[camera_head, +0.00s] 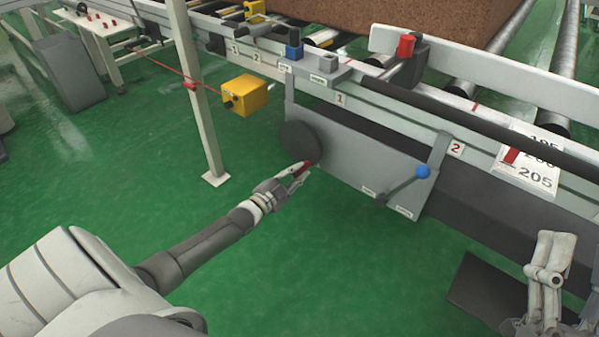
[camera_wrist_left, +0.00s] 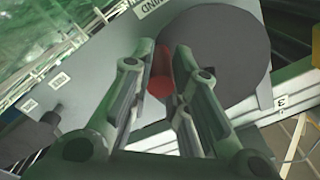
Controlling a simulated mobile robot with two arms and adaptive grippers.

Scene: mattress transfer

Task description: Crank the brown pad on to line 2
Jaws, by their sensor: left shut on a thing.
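The brown pad (camera_head: 410,15) lies on the rollers at the top of the head view, its far part cut off by the frame. A dark round crank wheel (camera_head: 297,140) sits on the grey side panel; it also shows in the left wrist view (camera_wrist_left: 222,55). My left gripper (camera_head: 300,170) is shut on the wheel's red handle (camera_wrist_left: 160,84), at the wheel's lower right edge in the head view. My right gripper (camera_head: 545,275) is at the lower right, apart from the panel; its jaw state is unclear. Line mark 2 (camera_head: 456,149) is on the rail.
A lever with a blue knob (camera_head: 423,172) stands out from the panel right of the wheel. A yellow box (camera_head: 245,95) hangs beside a pale post (camera_head: 196,90). A red knob (camera_head: 406,45) and a scale plate (camera_head: 530,165) are on the frame. Green floor is open at left.

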